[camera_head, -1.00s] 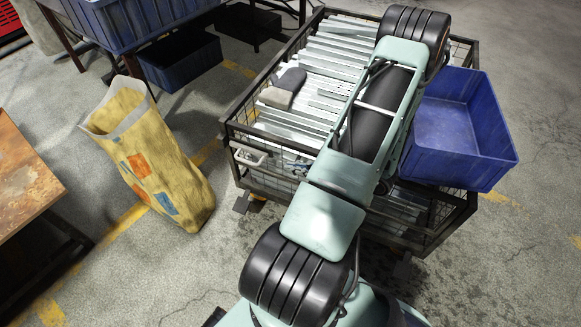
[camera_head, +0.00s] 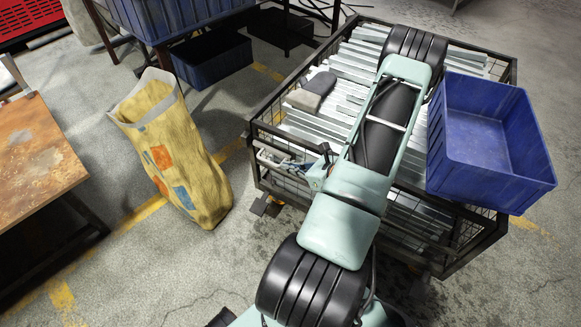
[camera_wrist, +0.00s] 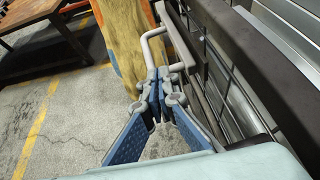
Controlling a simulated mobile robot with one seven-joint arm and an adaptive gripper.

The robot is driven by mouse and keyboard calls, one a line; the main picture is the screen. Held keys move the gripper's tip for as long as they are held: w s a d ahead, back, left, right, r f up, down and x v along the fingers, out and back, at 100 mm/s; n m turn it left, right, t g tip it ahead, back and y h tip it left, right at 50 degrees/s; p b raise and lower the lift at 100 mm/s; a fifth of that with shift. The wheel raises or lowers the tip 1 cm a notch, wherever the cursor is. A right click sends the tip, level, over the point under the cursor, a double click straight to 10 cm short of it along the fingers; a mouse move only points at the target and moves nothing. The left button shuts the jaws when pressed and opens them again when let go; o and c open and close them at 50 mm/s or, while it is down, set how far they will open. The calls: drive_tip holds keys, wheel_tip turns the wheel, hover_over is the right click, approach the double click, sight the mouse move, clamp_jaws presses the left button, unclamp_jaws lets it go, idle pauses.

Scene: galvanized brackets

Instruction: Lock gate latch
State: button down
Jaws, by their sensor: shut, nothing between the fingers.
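The gate latch is a pale grey bent handle (camera_wrist: 150,48) on the side of the dark wire-mesh cage; in the wrist view it rises just beyond my fingertips. In the head view the latch (camera_head: 268,158) sits at the cage's left corner, partly covered by my gripper. My gripper (camera_wrist: 157,88) has blue finger pads and grey linkages. Its fingertips are together and hold nothing. They are right at the near end of the handle; I cannot tell whether they touch it.
The cage (camera_head: 262,184) holds stacked galvanized brackets (camera_head: 360,62), a grey block (camera_head: 322,83) and a blue bin (camera_head: 478,150) at right. A yellow sack (camera_head: 185,160) stands left of the cage, a rusty-topped table (camera_head: 35,150) farther left. Floor between sack and cage is free.

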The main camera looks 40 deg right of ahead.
drive_tip(key=w, duration=0.2)
drive_tip(key=w+a, duration=0.1)
drive_tip(key=w, duration=0.1)
drive_tip(key=shift+w+a+b, duration=0.2)
drive_tip(key=shift+b, duration=0.2)
drive_tip(key=shift+s, duration=0.1)
drive_tip(key=shift+s+d+r, duration=0.1)
drive_tip(key=shift+s+r, duration=0.1)
drive_tip(key=p+v, duration=0.3)
drive_tip(key=v, duration=1)
drive_tip(key=shift+s+p, duration=0.15)
drive_tip(key=shift+p, duration=0.15)
